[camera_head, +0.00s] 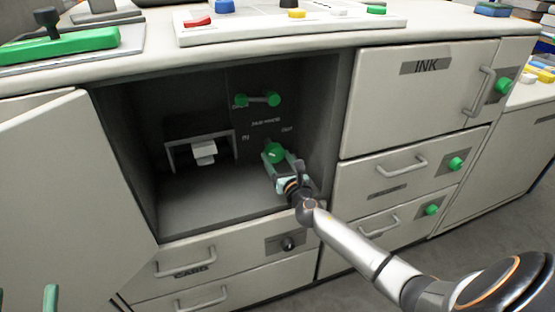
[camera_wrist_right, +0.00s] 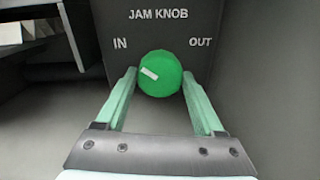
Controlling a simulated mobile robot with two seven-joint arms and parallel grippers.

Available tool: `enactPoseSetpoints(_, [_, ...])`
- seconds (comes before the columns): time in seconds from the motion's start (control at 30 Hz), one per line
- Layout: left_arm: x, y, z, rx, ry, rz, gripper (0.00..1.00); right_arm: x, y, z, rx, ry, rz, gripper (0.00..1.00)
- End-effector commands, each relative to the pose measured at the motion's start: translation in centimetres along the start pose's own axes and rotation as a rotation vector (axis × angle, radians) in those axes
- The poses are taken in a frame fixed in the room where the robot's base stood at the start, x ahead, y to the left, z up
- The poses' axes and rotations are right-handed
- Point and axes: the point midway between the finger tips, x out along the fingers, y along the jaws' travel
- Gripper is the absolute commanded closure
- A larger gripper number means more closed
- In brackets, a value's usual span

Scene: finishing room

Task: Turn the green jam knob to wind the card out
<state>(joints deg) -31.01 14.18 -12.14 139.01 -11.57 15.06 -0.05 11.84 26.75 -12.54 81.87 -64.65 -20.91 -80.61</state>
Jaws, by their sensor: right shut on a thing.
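The round green jam knob (camera_head: 274,153) sits on the back wall of the open bay, and it fills the middle of the right wrist view (camera_wrist_right: 161,76). Its white mark is at the upper left, on the side of the word IN; OUT is at right. My right gripper (camera_head: 283,163) is shut on the knob, one finger on each side (camera_wrist_right: 160,82). A white card (camera_head: 204,152) sticks out of a grey slot housing left of the knob. Two teal tips of my left gripper (camera_head: 26,300) show apart at the lower left edge; the rest is out of view.
An open door panel (camera_head: 70,180) stands left of the bay. A green double-ended handle (camera_head: 258,99) is above the knob. Drawers with handles lie below and right, including the INK panel (camera_head: 400,95). The bay floor (camera_head: 205,212) is clear.

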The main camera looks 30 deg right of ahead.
Motion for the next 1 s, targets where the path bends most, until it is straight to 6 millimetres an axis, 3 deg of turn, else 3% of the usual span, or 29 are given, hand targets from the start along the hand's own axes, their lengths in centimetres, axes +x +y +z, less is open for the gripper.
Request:
enactPoseSetpoints(0.2, [0.3,-0.2,-3.5,0.042,0.138,0.010,0.43,0.0,0.0,-0.1,0.175,-0.001,-0.001,0.86])
enactPoseSetpoints(0.6, [-0.3,0.0,-7.5,0.086,0.307,0.023,0.43,0.0,0.0,-0.1,0.557,-0.001,0.000,0.86])
enactPoseSetpoints(1.0, [-0.5,0.2,-7.0,0.076,0.297,0.022,0.43,0.0,0.0,0.0,0.936,-0.001,0.000,0.86])
